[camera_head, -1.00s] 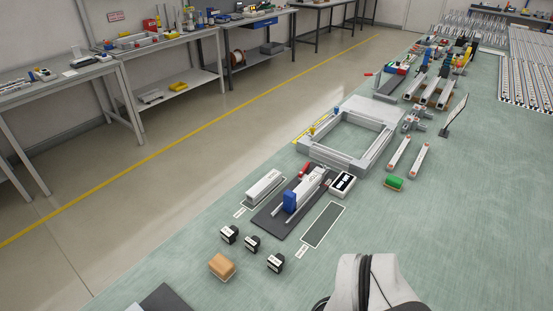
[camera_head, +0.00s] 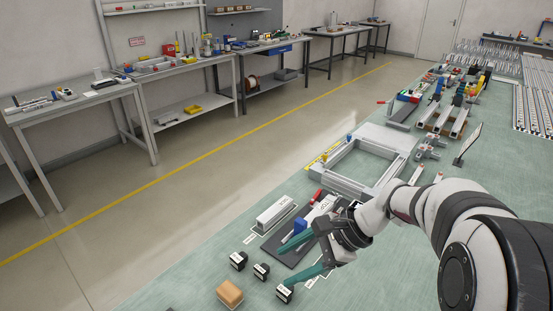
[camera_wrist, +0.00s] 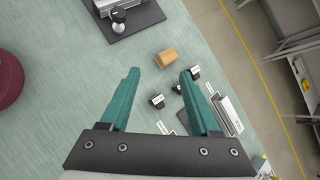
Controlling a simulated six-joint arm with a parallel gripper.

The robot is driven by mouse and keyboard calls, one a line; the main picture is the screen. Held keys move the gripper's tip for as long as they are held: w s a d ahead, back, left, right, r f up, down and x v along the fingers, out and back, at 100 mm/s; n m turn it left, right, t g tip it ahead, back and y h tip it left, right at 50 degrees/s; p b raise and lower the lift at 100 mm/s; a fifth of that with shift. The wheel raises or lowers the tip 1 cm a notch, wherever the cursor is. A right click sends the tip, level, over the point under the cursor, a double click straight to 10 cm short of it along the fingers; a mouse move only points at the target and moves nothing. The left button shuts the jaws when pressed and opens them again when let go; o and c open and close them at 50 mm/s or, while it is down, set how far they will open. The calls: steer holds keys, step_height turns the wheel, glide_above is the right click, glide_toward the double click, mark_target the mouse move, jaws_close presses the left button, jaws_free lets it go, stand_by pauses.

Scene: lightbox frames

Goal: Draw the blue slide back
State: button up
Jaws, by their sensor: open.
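The blue slide (camera_head: 300,226) stands upright at the near end of a pale rail (camera_head: 322,208) on a dark base plate (camera_head: 271,245) in the head view. My gripper (camera_head: 283,268) is open, its teal fingers spread and empty. It hangs over the right side of the fixture. The far finger shows just below the slide in the picture and covers part of the plate; I cannot tell whether it touches. In the wrist view my open gripper (camera_wrist: 160,78) has nothing between its fingers. The slide cannot be made out there; the right finger hides part of that area.
Several black labelled blocks (camera_head: 238,261) and a tan block (camera_head: 229,292) lie in front of the fixture. A white bar (camera_head: 275,214) lies to its left. A large grey frame (camera_head: 345,172) stands behind. In the wrist view, a maroon round object (camera_wrist: 8,80) lies left.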

steer(key=w+d+f+m+t+y, duration=0.1)
steer(key=w+d+f+m+t, duration=0.1)
steer(key=w+d+f+m, duration=0.25)
steer(key=w+d+f+m+t+y, duration=0.1)
steer(key=w+d+f+m+t, duration=0.15)
steer(key=w+d, duration=0.45)
steer(key=m+t, duration=0.3)
steer(key=m, duration=0.1)
glide_toward(306, 224)
steer(key=shift+h, duration=0.4)
steer(key=x, duration=1.2)
steer(key=shift+a+r, duration=0.2)
steer(key=shift+r, duration=0.15)
steer(key=shift+s, duration=0.1)
jaws_close()
